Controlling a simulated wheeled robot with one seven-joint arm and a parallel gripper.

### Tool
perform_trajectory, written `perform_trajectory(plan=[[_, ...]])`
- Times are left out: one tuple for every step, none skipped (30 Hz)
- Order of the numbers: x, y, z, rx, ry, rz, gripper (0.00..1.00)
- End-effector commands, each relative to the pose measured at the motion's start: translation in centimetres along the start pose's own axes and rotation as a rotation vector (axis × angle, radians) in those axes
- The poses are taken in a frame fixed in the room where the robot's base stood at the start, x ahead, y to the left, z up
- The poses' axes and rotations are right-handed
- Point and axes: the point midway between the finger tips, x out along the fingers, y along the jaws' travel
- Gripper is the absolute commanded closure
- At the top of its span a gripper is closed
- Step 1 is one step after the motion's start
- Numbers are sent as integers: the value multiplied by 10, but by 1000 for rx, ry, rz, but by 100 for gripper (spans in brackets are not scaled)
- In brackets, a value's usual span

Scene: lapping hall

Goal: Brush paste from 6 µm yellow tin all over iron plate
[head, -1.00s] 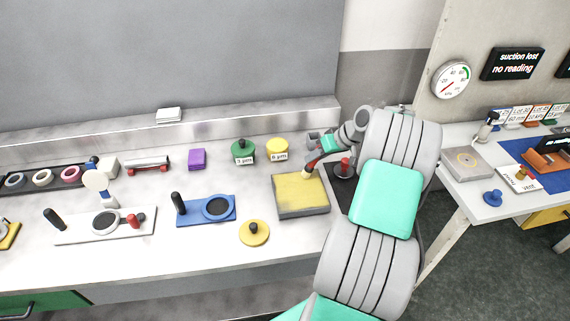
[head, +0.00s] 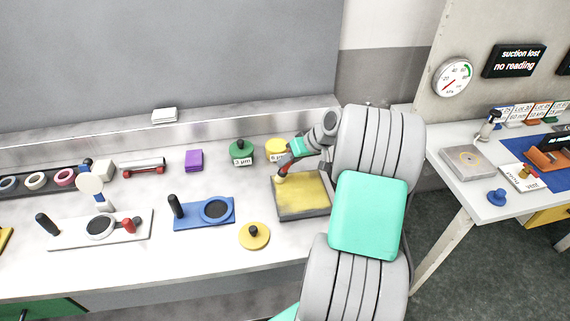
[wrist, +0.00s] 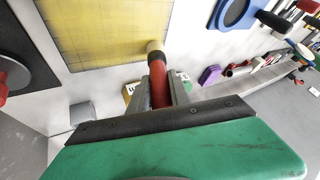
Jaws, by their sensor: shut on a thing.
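The iron plate (head: 318,211) lies on the bench, its top largely covered in yellow with a faint grid. Its yellow face also fills the upper left of the wrist view (wrist: 95,30). My gripper (head: 293,155) is shut on a red-handled brush (wrist: 160,78); the brush's tan tip (head: 281,179) is at the plate's far left part, and I cannot tell whether it touches. The 6 µm yellow tin (head: 275,147) stands just behind the plate, partly hidden by my gripper. Its yellow lid (head: 254,236) with a black knob lies in front left of the plate.
A green 3 µm tin (head: 241,153) stands left of the yellow tin. A purple block (head: 194,160), a blue plate with a ring (head: 190,216) and a white board (head: 75,233) lie further left. A gauge (head: 453,77) hangs above the right table. The bench's front strip is clear.

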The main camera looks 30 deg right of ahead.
Motion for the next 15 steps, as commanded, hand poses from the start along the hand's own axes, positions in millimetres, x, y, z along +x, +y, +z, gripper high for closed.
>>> perform_trajectory(plan=[[2, -4, 1, 0, -1, -1, 100], [3, -6, 1, 1, 0, -1, 100], [4, -9, 1, 1, 0, -1, 100], [4, -11, 1, 2, 1, 0, 100], [5, -13, 2, 2, 1, 1, 100], [6, -15, 2, 4, 1, 1, 100], [6, -18, 2, 4, 1, 2, 100], [3, -19, 0, 4, 2, 3, 100], [-1, -21, -3, 4, 2, 2, 100], [-8, -23, -8, 1, 4, 4, 100], [-14, -26, -11, -1, 4, 4, 100], [-16, -27, -12, 2, 1, 2, 100], [-17, -28, -13, 2, 0, 1, 100], [-19, -29, -14, 1, 0, 1, 100], [-22, -31, -16, 0, 0, 0, 100]])
